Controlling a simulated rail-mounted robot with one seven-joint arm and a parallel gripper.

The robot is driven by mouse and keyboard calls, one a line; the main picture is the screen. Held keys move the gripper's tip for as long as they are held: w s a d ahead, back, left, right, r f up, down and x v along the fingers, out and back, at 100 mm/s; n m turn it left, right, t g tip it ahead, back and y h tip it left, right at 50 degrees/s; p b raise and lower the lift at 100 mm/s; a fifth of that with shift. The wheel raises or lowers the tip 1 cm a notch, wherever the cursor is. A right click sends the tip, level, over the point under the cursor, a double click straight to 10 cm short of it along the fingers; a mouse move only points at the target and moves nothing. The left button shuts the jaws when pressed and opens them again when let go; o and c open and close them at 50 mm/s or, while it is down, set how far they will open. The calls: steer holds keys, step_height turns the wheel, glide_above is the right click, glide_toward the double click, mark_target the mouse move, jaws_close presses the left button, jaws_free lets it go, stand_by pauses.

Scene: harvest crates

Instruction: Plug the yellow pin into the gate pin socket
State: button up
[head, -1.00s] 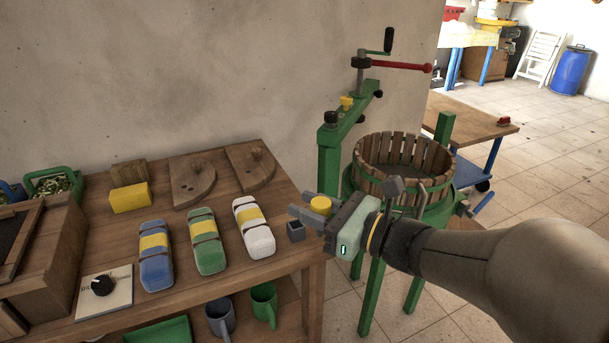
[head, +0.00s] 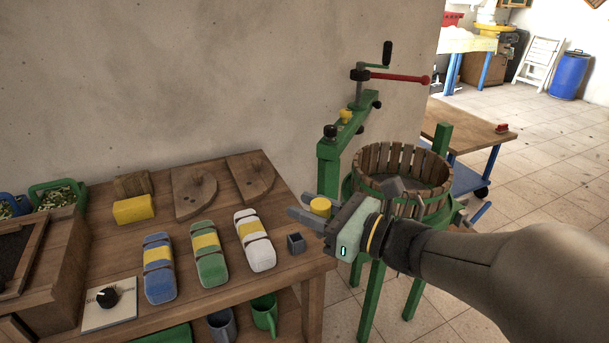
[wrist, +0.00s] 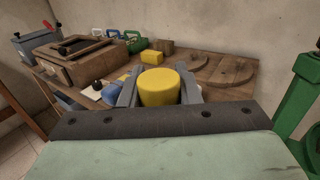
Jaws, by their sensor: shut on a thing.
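The yellow pin (head: 320,206), with a round yellow head, is held between the fingers of my gripper (head: 316,208), up in the air by the right end of the wooden table. The wrist view shows the yellow head (wrist: 159,88) between both grey fingers; its lower end is hidden. A small dark grey block (head: 296,243) with a hollow top stands at the table's right edge, below and left of the pin. The green press frame (head: 328,170) behind carries a black knob (head: 330,131) and a smaller yellow piece (head: 346,116). I cannot tell which part is the gate pin socket.
The table (head: 225,300) bears a white bottle-like case (head: 262,255), a green one (head: 211,268), a blue one (head: 160,283), a yellow block (head: 133,209) and wooden boards (head: 195,195). The slatted press basket (head: 375,172) stands behind my wrist. Air above the table is free.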

step_height(320, 180, up, 2)
steer(key=shift+r+p, duration=0.1)
steer(key=shift+p, duration=0.65)
steer(key=shift+w, duration=0.1)
